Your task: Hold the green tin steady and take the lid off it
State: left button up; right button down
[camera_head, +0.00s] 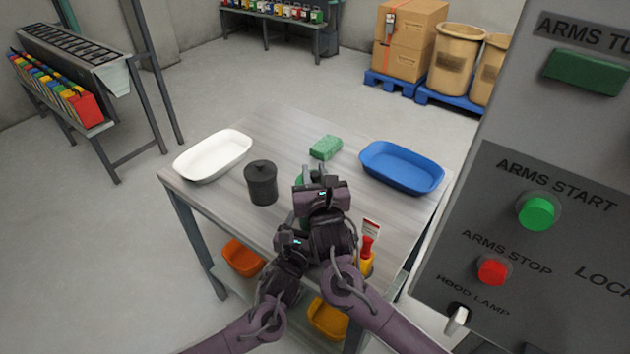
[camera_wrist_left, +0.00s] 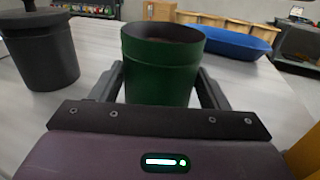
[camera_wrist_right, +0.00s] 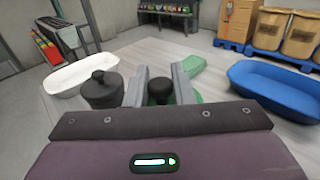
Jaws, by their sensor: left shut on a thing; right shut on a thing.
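The green tin (camera_wrist_left: 160,72) stands upright on the table in the left wrist view. Its top looks open, with a dark inside. My left gripper (camera_wrist_left: 163,88) is shut on its body, one finger on each side. My right gripper (camera_wrist_right: 160,88) is shut on the black knob (camera_wrist_right: 160,93) of the green lid (camera_head: 303,180). The lid appears apart from and above the tin, since no lid shows on the rim. In the head view my right gripper (camera_head: 318,172) and wrist hide most of the tin and lid.
A dark lidded tin (camera_head: 261,184) stands close on the left. A white tray (camera_head: 213,156), a green sponge (camera_head: 326,147) and a blue tray (camera_head: 402,167) lie farther back. A control panel (camera_head: 550,180) stands right.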

pick_arm(q)
jog(key=shift+s+a+r, duration=0.1)
jog(key=shift+s+r, duration=0.1)
pick_arm(e)
jog(key=shift+s+r, duration=0.15)
jog(key=shift+r, duration=0.8)
